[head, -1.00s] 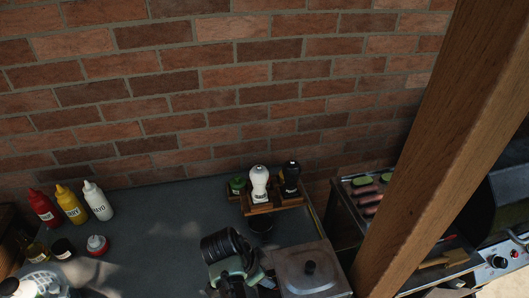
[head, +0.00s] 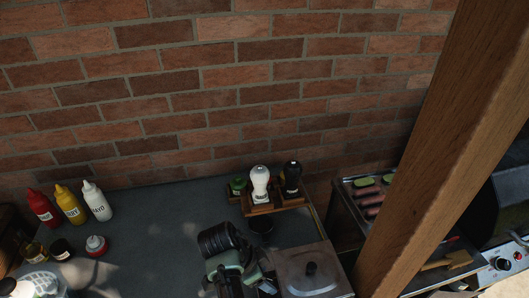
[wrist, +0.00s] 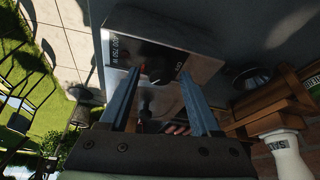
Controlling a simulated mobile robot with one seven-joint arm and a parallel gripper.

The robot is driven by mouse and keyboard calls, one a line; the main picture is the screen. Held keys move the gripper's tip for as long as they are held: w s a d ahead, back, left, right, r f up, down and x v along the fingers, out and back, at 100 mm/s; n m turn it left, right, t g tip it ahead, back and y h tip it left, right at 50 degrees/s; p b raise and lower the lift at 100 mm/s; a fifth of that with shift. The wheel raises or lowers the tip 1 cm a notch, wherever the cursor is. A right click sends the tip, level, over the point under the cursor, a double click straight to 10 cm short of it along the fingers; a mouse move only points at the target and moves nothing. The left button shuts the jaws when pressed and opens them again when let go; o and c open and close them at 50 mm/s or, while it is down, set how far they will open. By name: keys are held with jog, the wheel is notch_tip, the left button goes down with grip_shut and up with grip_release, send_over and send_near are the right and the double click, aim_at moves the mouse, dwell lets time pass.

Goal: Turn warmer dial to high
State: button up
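The food warmer (head: 292,262) is a metal box with a square lid and a black knob, at the table's front edge in the head view. In the wrist view its front panel (wrist: 126,49) carries partly readable lettering with "750 W". A round black dial (wrist: 157,71) with a red mark sits on this panel. My gripper (wrist: 160,72) is open, its two fingers apart on either side of the dial in the picture. In the head view my arm hides the fingers.
A wooden rack (head: 262,208) with a white shaker (head: 260,183) and a dark shaker (head: 291,178) stands behind the warmer. Sauce bottles (head: 69,204) stand at the left. A wooden post (head: 440,150) and a grill (head: 345,203) are at the right. The table's middle is clear.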

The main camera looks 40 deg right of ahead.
jog(key=shift+r, duration=0.1)
jog(key=v, duration=1.3)
jog(key=shift+s, duration=0.1)
